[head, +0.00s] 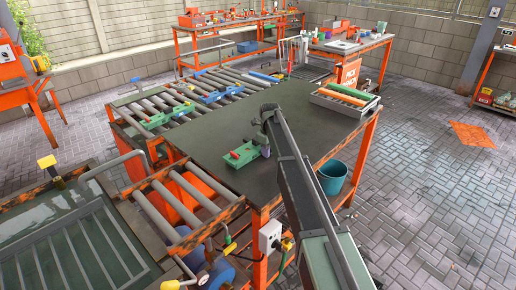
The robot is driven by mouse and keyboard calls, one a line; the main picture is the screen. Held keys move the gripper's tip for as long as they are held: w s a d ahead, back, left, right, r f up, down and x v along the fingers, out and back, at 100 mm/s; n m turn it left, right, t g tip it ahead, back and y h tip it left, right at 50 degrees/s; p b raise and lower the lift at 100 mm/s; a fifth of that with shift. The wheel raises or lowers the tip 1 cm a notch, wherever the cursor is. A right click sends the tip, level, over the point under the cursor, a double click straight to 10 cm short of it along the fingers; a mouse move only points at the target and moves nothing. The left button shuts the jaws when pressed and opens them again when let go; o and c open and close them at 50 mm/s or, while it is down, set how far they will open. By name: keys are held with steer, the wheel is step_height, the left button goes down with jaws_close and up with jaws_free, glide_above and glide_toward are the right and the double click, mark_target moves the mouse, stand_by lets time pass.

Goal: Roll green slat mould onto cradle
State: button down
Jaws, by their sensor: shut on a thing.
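A green mould-like block (243,156) with a small red part lies on the dark table top, left of my gripper (261,148). My gripper is low at the table, shut at the block's right end; the fingers are small, and the exact contact is hard to make out. A short orange-sided roller frame (165,178) with grey rollers adjoins the table at the front left; I cannot tell whether this is the cradle. Other green pieces (155,119) lie on the roller conveyor (140,103) behind.
Blue pieces (210,97) also lie on the conveyor. A grey tray (338,108) with orange and green slats stands at the table's back right. The dark table top (300,105) between is clear. A water tank (75,245) is at the front left, a teal bucket (332,178) beneath the table's right side.

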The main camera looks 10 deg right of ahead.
mark_target(237, 178)
steer(key=shift+s+a, duration=2)
steer(key=shift+a, duration=0.25)
steer(key=shift+s+a, duration=0.1)
steer(key=shift+s+a, duration=1)
steer(key=shift+a, duration=0.25)
steer(key=shift+s+a, duration=0.8)
steer(key=shift+a, duration=0.2)
steer(key=shift+s, duration=0.1)
steer(key=shift+s+a, duration=0.9)
steer(key=shift+a, duration=0.3)
steer(key=shift+s+a, duration=0.85)
steer(key=shift+a, duration=0.3)
steer(key=shift+s+a, duration=0.95)
steer(key=shift+a, duration=0.2)
steer(key=shift+s+a, duration=0.95)
steer(key=shift+a, duration=0.2)
